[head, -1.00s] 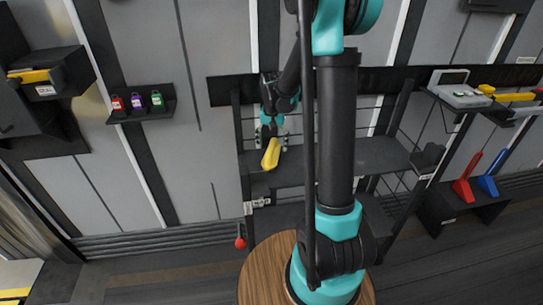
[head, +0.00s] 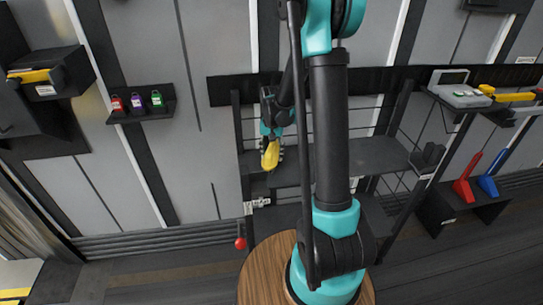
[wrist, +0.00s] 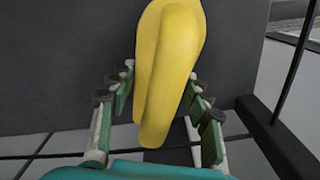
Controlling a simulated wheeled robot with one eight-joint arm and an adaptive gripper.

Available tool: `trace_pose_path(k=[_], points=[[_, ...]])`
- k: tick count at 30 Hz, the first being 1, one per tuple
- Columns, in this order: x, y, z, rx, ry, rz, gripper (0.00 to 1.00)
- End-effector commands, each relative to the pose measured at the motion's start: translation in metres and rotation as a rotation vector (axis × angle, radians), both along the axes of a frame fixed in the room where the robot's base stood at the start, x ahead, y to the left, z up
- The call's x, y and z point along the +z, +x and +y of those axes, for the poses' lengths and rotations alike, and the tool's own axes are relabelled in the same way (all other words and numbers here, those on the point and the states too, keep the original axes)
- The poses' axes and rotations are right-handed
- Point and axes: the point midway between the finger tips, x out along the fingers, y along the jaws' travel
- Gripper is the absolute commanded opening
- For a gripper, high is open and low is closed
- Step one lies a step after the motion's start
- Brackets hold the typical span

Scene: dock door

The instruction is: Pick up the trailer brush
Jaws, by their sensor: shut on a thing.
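The trailer brush, seen as a yellow rounded piece (head: 270,155), is at the left end of a dark shelf (head: 375,157) in the head view. My gripper (head: 271,146) is shut on it, with the fingers at its sides. In the wrist view the yellow piece (wrist: 172,60) stands large and upright between the fingers of my gripper (wrist: 160,95). No bristles show. I cannot tell whether the brush touches the shelf or is clear of it.
Three small padlocks, red, purple and green (head: 157,98), sit on a wall ledge at left. A grey device (head: 460,92) is on a shelf at right. Red (head: 463,188) and blue (head: 488,184) wedge-shaped things stand below it. A red knob (head: 240,243) hangs low.

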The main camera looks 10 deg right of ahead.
Motion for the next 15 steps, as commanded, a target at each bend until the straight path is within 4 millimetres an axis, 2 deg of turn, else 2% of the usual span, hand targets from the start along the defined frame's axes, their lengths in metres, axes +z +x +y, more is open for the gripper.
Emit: trace_pose_path(k=[1, 4, 15], points=[[0.0001, 0.0000, 0.0000, 0.000, 0.000, 0.000, 0.23], [0.0001, 0.0000, 0.0000, 0.000, 0.000, 0.000, 0.11], [0.0078, 0.0001, 0.0000, 0.000, 0.000, 0.000, 0.11]])
